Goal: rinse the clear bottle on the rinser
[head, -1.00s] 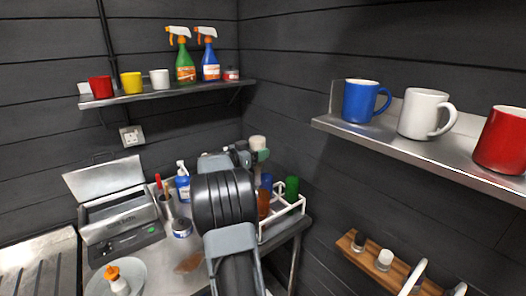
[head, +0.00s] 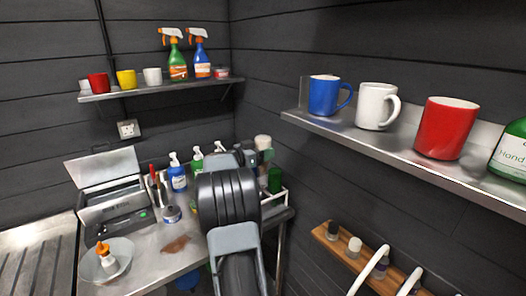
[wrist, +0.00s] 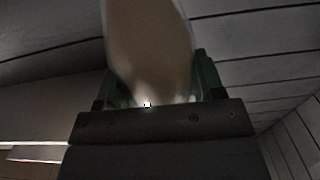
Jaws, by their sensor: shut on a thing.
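My gripper (head: 262,156) is at the far end of my arm in the head view, above the bench by the right wall. It is shut on a pale, see-through bottle (head: 263,141), whose top stands up above the jaws. In the wrist view the bottle (wrist: 150,45) is a large, blurred beige shape between the green fingers of my gripper (wrist: 152,85). Its lower part is hidden by the gripper. I cannot make out a rinser for certain in either view.
A white rack (head: 283,200) with a green bottle (head: 275,180) stands behind my arm. Left are an open-lidded grey machine (head: 115,212), a round dish (head: 121,250) and pump bottles (head: 177,177). A mug shelf (head: 400,155) juts from the right wall above a wooden rack (head: 335,246).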

